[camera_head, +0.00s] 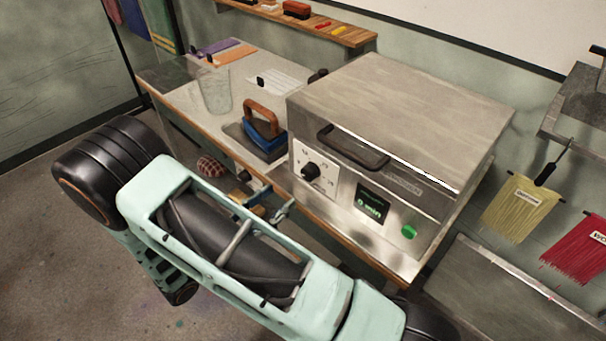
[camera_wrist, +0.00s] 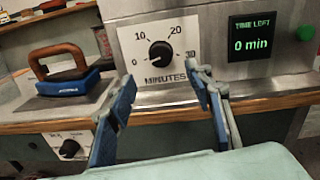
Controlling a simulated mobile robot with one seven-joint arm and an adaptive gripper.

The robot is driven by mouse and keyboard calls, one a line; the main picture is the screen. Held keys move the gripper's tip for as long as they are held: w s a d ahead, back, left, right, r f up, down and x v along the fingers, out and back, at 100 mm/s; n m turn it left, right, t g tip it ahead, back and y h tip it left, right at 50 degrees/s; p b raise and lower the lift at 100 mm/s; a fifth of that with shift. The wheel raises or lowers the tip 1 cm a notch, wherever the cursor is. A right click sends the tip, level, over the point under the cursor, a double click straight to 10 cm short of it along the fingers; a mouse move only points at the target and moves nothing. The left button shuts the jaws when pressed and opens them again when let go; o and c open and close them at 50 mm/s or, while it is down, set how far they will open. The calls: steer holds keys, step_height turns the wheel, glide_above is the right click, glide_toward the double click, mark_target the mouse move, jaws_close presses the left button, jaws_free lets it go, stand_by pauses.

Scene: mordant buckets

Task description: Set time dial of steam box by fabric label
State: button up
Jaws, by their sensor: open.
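The steam box (camera_head: 405,100) is a metal box with a closed lid and a dark handle (camera_head: 352,150). Its black time dial (camera_head: 311,171) sits on a white plate; in the wrist view the dial (camera_wrist: 160,54) is marked 10, 20, 30 and MINUTES. The dial's pointer is too small to read surely. The display (camera_wrist: 250,46) says TIME LEFT 0 min. My gripper (camera_wrist: 161,79) is open and empty, its blue-sided fingers in front of and below the dial, apparently not touching it. Yellow (camera_head: 518,215) and red (camera_head: 580,250) fabric hanks with labels hang at the right.
A blue iron with a wooden handle (camera_head: 262,128) stands left of the box. A clear beaker (camera_head: 215,90) and a white sheet (camera_head: 280,80) are behind it. A green button (camera_head: 408,232) is right of the display. Another dial (camera_wrist: 70,147) lies below the table edge.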

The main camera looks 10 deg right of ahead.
mark_target(305, 176)
steer(key=p+x, duration=0.2)
steer(key=x, duration=0.8)
steer(key=shift+d, duration=0.2)
steer(key=shift+c, duration=0.3)
steer(key=c, duration=1.1)
steer(key=shift+m+b, duration=0.3)
steer(key=shift+b, duration=0.05)
